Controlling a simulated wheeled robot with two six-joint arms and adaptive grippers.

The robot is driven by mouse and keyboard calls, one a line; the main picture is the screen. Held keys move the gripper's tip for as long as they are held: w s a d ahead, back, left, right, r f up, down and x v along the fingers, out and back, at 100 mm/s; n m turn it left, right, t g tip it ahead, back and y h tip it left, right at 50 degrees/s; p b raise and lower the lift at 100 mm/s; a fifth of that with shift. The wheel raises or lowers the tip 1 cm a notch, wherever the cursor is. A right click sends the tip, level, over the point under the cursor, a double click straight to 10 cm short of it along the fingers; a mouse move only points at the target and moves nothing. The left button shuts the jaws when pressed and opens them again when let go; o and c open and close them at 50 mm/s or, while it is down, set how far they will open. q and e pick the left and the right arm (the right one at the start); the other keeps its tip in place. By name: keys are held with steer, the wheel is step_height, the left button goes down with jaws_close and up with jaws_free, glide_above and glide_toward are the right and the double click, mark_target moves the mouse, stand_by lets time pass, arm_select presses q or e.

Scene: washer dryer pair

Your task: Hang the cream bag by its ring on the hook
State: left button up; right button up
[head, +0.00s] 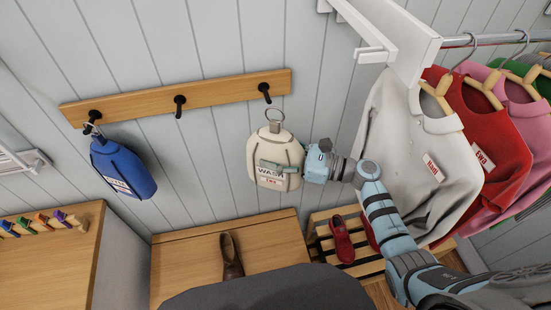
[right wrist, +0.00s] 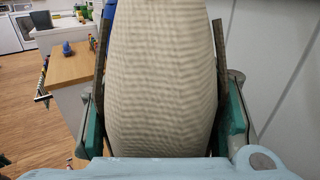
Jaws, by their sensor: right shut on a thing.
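The cream bag (head: 276,150) has a WASH label and a metal ring (head: 275,115) at its top. My right gripper (head: 275,167) is shut on the bag's body and holds it upright. In the right wrist view the cream bag (right wrist: 160,75) fills the space between the two fingers. The wooden rail (head: 215,97) on the wall carries dark hooks. The right hook (head: 264,90) is bare and shows just above and left of the ring. The ring appears apart from it, though the depth gap is unclear. My left gripper is not in view.
A blue bag (head: 122,167) hangs by its ring on the left hook (head: 92,118); the middle hook (head: 180,101) is bare. A white shelf bracket (head: 375,50) and hanging shirts (head: 410,130) stand close on the right. A bench (head: 190,260) with a brown shoe (head: 230,255) lies below.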

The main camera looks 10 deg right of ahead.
arm_select(q)
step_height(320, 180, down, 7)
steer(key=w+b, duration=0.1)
steer(key=b, duration=0.6)
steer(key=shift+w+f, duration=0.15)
arm_select(e)
steer(key=w+f, duration=0.2)
steer(key=w, duration=0.5)
steer(key=shift+w, duration=0.3)
steer(key=shift+r, duration=0.1)
steer(key=o, duration=1.6)
